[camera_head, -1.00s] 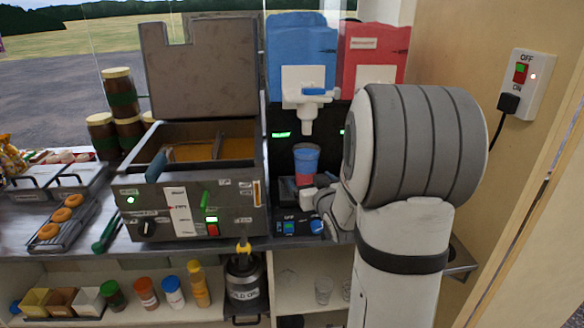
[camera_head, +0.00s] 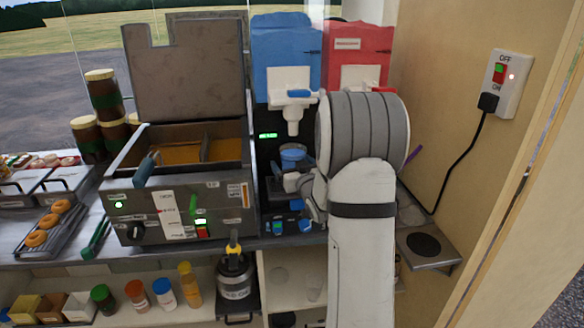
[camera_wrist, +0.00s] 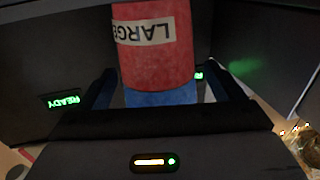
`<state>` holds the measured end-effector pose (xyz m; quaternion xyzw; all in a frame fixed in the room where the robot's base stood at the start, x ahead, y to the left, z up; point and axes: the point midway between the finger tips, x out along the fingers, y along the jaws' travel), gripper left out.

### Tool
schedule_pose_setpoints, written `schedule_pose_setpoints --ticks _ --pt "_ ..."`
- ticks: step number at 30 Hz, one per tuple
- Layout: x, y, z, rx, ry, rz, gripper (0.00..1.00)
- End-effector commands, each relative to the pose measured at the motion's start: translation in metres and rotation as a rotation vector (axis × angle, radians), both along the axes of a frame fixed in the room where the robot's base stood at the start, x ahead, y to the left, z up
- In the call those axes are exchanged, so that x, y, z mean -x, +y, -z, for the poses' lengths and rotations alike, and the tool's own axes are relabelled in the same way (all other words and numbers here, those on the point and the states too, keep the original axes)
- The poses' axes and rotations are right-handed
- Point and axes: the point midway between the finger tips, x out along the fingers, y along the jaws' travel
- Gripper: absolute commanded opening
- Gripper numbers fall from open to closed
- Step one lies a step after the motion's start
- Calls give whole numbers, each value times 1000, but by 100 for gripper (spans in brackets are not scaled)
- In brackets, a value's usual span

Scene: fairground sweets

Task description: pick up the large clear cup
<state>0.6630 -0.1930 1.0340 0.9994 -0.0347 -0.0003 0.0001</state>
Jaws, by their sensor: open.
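The large clear cup (camera_wrist: 155,50) holds a red layer and a blue layer. In the wrist view it appears upside down, with a white label reading LARGE. My gripper (camera_wrist: 162,80) is open, with one dark finger on each side of the cup. I cannot tell whether either finger touches it. In the head view the cup's blue top (camera_head: 293,154) shows under the slush machine's spout, and my gripper (camera_head: 292,181) is in front of it, hiding its lower part.
The slush machine has a blue tank (camera_head: 287,55) and a red tank (camera_head: 358,50). A fryer (camera_head: 180,190) stands close on the left. A dark round plate (camera_head: 424,245) lies on the right-hand counter.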

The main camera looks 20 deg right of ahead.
Motion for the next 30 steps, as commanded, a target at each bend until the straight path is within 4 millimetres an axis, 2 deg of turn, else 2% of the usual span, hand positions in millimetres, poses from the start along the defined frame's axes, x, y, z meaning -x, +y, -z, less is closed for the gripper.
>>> schedule_pose_setpoints --ticks 4,26,30 --pt "0 0 0 0 0 1 86" --pt "1 -1 -1 0 -2 2 27" --pt "1 -1 -1 0 -2 2 25"
